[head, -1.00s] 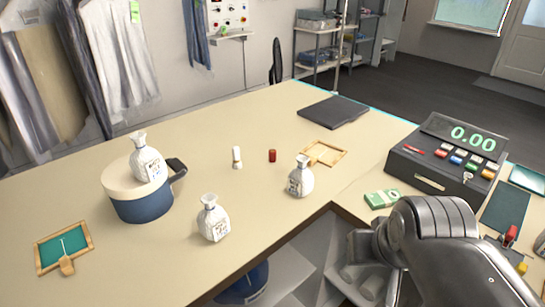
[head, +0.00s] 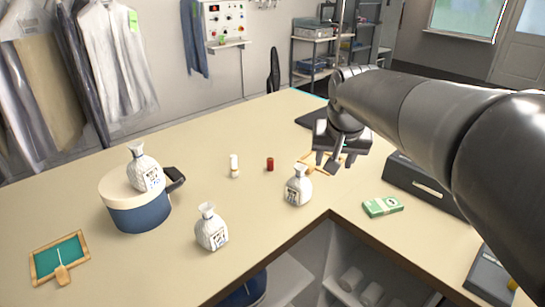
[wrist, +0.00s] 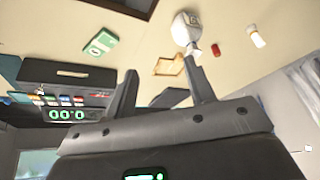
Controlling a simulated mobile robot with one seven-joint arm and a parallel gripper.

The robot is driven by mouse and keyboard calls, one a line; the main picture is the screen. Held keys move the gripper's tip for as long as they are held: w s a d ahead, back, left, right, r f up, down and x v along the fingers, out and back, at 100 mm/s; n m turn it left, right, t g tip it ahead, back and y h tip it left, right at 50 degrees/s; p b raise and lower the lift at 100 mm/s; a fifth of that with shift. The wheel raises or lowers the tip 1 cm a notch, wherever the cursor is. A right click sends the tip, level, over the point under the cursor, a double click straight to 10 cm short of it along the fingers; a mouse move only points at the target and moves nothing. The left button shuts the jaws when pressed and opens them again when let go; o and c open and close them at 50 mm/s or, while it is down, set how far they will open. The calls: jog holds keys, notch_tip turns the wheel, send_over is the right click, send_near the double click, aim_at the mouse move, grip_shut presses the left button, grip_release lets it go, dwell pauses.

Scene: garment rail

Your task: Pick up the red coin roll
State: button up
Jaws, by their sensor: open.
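The red coin roll (head: 270,164) stands upright on the beige counter, in the middle of the head view. A white coin roll or small bottle-like piece (head: 234,166) stands a little to its left. In the wrist view the red coin roll (wrist: 217,50) shows to the right of a white bag. My gripper (head: 334,163) is open and empty. It hangs above the counter to the right of the red coin roll, near the small wooden tray, and does not touch the roll.
White tied bags (head: 297,186) (head: 211,228) stand near the counter's front, another (head: 144,168) on a blue round box (head: 140,208). A wooden tray (head: 312,166), a banknote bundle (head: 383,206) and a cash register (head: 424,184) are at right. A green-lined tray (head: 60,256) lies at left.

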jog(key=w+a+f, duration=0.1)
jog(key=w+a, duration=0.2)
jog(key=w, duration=0.4)
jog(key=w+a+f, duration=0.2)
jog(key=w+a, duration=0.1)
jog(key=w, duration=0.5)
jog(key=m, duration=0.1)
send_near(270, 159)
jog(key=w, duration=0.1)
jog(key=shift+g+h, duration=0.3)
jog(key=shift+h, duration=0.1)
jog(key=x, duration=1.1)
jog(key=shift+s+a, duration=0.2)
jog(key=shift+a, duration=0.05)
grip_shut()
